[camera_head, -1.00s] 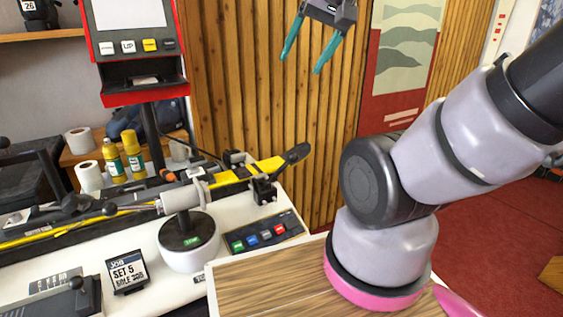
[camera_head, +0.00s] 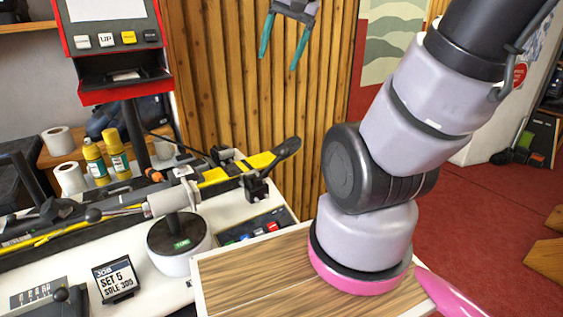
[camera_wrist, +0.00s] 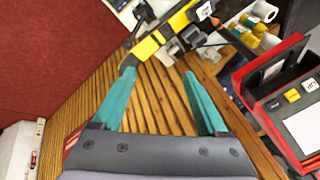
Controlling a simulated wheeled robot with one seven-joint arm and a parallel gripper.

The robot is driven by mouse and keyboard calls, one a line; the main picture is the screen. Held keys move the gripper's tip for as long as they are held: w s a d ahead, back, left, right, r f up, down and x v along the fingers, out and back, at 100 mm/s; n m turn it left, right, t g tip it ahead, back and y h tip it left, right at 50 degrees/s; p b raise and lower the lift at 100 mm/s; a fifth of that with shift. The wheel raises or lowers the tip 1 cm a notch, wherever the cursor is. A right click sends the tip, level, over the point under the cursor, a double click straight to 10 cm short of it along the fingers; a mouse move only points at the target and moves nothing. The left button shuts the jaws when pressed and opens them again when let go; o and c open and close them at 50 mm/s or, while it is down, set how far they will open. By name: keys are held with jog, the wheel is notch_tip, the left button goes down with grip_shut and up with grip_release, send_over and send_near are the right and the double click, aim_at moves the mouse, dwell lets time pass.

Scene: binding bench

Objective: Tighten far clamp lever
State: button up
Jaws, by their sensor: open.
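My gripper (camera_head: 279,62) is open and empty. It hangs high in front of the slatted wood wall, with its teal fingers pointing down. Black clamp blocks (camera_head: 257,187) stand beside the bar. I cannot tell which part is the far clamp lever. In the wrist view, the bar (camera_wrist: 150,47) shows beyond the spread fingertips (camera_wrist: 158,72).
A red-framed panel machine (camera_head: 122,90) stands on a post behind the bench. A round white-based unit (camera_head: 179,262), a job card (camera_head: 114,278) and a button panel (camera_head: 258,229) occupy the bench. Bottles (camera_head: 96,160) and paper rolls stand behind.

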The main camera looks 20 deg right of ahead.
jog(key=w+d+f+m+g, duration=0.4)
jog(key=w+d+f+m, duration=0.15)
jog(key=w+f, duration=0.5)
jog(key=m+g+y, duration=0.3)
jog(key=m+g, duration=0.1)
jog(key=m, duration=0.3)
send_near(283, 157)
jog(key=f, duration=0.2)
jog(key=shift+n, duration=0.25)
jog(key=x, duration=0.9)
jog(key=shift+w+a+f, duration=0.2)
jog(key=shift+w+f, duration=0.1)
jog(key=shift+f, duration=0.05)
jog(key=shift+t, duration=0.3)
grip_shut()
